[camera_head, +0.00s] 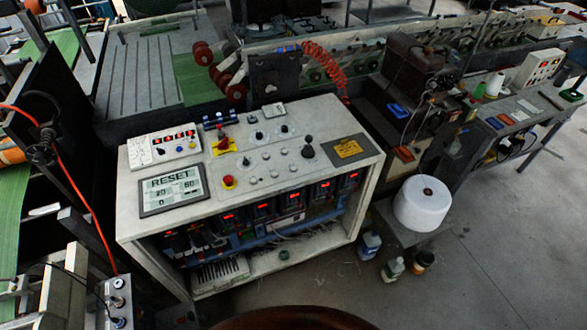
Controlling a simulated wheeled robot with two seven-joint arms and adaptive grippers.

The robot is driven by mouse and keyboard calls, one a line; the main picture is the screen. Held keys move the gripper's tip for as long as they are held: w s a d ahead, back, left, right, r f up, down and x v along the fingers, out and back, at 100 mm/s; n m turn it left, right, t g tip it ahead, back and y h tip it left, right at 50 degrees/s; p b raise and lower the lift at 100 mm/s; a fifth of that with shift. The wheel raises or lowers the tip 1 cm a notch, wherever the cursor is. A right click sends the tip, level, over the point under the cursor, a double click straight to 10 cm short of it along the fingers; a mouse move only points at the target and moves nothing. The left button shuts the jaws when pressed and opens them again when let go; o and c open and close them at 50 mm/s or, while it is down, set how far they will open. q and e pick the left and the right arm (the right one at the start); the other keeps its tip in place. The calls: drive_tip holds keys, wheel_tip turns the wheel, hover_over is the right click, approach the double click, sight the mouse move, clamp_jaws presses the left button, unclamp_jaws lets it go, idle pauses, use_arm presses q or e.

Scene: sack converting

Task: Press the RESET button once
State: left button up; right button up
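A light grey control cabinet (132,237) stands in front of me. On the left of its sloped top is a display panel (173,190) with the word RESET in large letters above a few numbers. No separate button labelled RESET can be made out. A second red control on a yellow plate (223,144) is farther back. Several small pale buttons (273,173) and a black knob (308,151) are in the middle of the top. Neither of my grippers is in view.
A white box with red digits (165,147) sits at the cabinet's back left. A white spool (422,203), bottles (370,244) and a jar (422,262) are right of the cabinet. A small button box (118,303) is at lower left. The floor (470,270) at right is clear.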

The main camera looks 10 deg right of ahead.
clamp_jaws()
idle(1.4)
